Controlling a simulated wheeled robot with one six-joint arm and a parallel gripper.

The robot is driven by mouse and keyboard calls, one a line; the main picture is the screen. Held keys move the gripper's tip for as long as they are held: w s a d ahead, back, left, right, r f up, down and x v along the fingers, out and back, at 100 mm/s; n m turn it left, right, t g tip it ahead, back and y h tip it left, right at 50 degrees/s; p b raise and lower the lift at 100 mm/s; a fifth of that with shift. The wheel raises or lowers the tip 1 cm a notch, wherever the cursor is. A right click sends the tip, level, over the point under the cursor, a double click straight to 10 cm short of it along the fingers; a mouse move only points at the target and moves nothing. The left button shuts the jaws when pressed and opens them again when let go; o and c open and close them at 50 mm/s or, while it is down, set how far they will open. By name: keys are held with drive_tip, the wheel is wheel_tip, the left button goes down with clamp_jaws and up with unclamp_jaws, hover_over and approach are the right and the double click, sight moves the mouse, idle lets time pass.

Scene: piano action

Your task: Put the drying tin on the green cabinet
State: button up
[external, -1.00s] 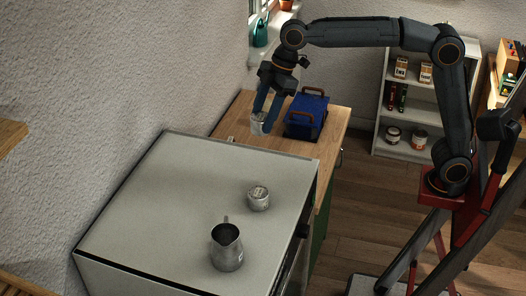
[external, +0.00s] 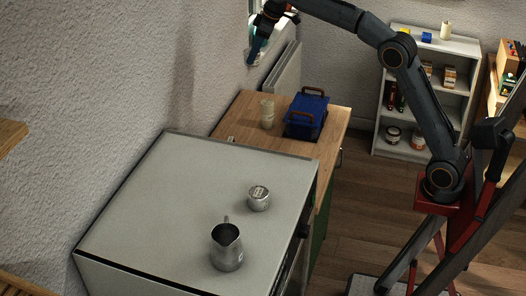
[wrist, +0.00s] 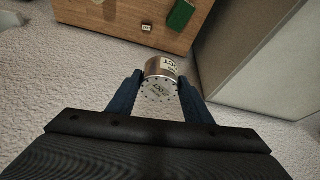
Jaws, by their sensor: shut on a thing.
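In the wrist view my gripper (wrist: 160,98) is shut on a metal tin (wrist: 160,73) with a perforated end and a pale label. In the external view my gripper (external: 252,58) is raised at the wall by the window; the tin in it is hard to make out there. The green cabinet (external: 319,228) shows only a strip of its dark green front, under a wooden top (external: 240,112). My gripper is above and behind that top.
A cream cylinder (external: 267,114) and a blue box with brown handles (external: 306,117) stand on the wooden top. A grey appliance (external: 150,205) in front bears a labelled tin (external: 258,199) and a metal jug (external: 227,247). A white shelf (external: 385,140) stands at the back.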

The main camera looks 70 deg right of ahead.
drive_tip(key=d+m, duration=0.2)
drive_tip(key=d, duration=0.8)
drive_tip(key=shift+h, duration=0.3)
drive_tip(key=f, duration=1.3)
drive_tip(key=f+p, duration=0.1)
drive_tip(key=f, duration=2.5)
drive_tip(key=shift+s+a, duration=0.15)
drive_tip(key=shift+a, duration=0.15)
drive_tip(key=shift+f+p, duration=0.85)
drive_tip(key=shift+f, duration=1.25)
drive_tip(key=shift+f, duration=0.15)
drive_tip(key=o, duration=1.1)
